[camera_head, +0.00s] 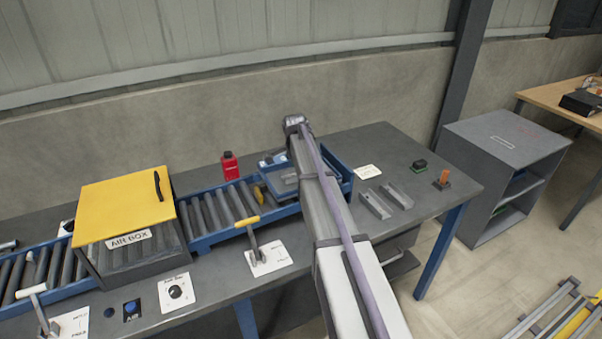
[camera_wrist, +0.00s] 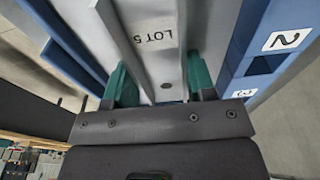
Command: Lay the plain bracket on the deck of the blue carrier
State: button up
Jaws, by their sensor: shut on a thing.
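My gripper (camera_wrist: 160,84) is shut on a grey metal bracket (camera_wrist: 152,62) marked "LOT 5". Its green-padded fingers show at both sides of the bracket in the wrist view. In the head view my arm hides the gripper and the held bracket. A blue carrier with a grey deck (camera_head: 286,186) sits at the right end of the conveyor, partly covered by my arm. Blue structure with a "2" label (camera_wrist: 285,40) shows beside the bracket in the wrist view. I cannot tell whether the bracket touches anything beneath it.
Two grey channel brackets (camera_head: 375,204) lie on the table right of my arm. A roller conveyor (camera_head: 222,206) runs left into a yellow-topped air box (camera_head: 125,205). A yellow-handled lever (camera_head: 247,222) stands in front. A red bottle (camera_head: 230,166) stands behind.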

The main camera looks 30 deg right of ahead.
jog(key=shift+f, duration=0.25)
jog(key=o, duration=1.1)
jog(key=shift+r, duration=0.1)
jog(key=shift+o, duration=0.2)
notch_tip(320, 180, up, 13)
jog(key=a+p, duration=0.1)
jog(key=p, duration=1.1)
jog(key=s+a+n+y, duration=0.1)
jog(key=s+a+n, duration=0.9)
jog(key=s, duration=0.6)
jog(key=s+a+n, duration=0.8)
jog(key=s+a, duration=0.3)
jog(key=s, duration=0.4)
notch_tip(320, 180, down, 7)
jog(key=b, duration=0.6)
jog(key=shift+f, duration=0.2)
